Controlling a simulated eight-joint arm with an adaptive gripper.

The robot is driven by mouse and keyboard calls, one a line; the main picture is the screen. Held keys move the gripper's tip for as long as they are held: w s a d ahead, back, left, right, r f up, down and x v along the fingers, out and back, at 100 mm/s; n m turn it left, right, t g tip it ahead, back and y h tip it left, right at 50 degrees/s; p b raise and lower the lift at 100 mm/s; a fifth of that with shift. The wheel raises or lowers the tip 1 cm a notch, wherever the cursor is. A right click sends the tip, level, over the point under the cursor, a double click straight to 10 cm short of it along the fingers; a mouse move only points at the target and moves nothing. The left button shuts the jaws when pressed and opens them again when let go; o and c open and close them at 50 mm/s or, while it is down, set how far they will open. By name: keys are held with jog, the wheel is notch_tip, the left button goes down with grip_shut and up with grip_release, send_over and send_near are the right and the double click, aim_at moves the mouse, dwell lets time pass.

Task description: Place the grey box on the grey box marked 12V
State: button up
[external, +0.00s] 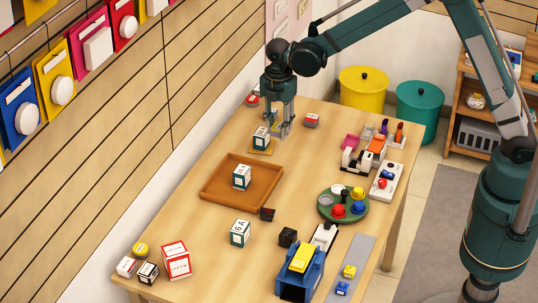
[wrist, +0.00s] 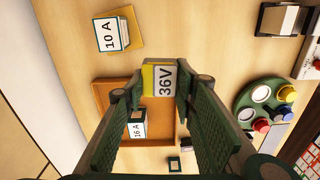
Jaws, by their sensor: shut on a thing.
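My gripper (wrist: 160,85) is shut on a box marked 36V (wrist: 164,80), with a pale grey labelled face and a yellow side. In the external view my gripper (external: 282,128) is above the back part of the table, just right of a white and teal box (external: 261,136) on a small yellow mat. The wrist view reads that box as 10 A (wrist: 109,35). Another white and teal box (external: 242,177) stands in the brown tray; it reads 16 A (wrist: 139,124) in the wrist view. I cannot make out a 12V mark on any box.
The brown wooden tray (external: 211,196) is mid-table. A similar white box (external: 240,233) stands in front of it, with a red and white box (external: 176,261) at front left. A green round tray (external: 325,212) with coloured knobs and a blue machine (external: 299,274) are to the right.

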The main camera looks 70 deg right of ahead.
jog(key=w+d+r+p, duration=0.1)
jog(key=w+d, duration=0.5)
jog(key=d, duration=0.5)
jog(key=w+d+r, duration=0.1)
jog(key=w+d, duration=0.5)
jog(key=d, duration=0.6)
jog(key=shift+w+d+n+p, duration=0.2)
jog(key=shift+w+n+p, duration=0.05)
jog(key=shift+n+p, duration=0.15)
jog(key=shift+f, duration=3.05)
jog(key=shift+f, duration=0.1)
jog(key=shift+f+b, duration=0.35)
jog(key=shift+f, duration=1.45)
jog(key=shift+f, duration=0.1)
jog(key=o, duration=0.9)
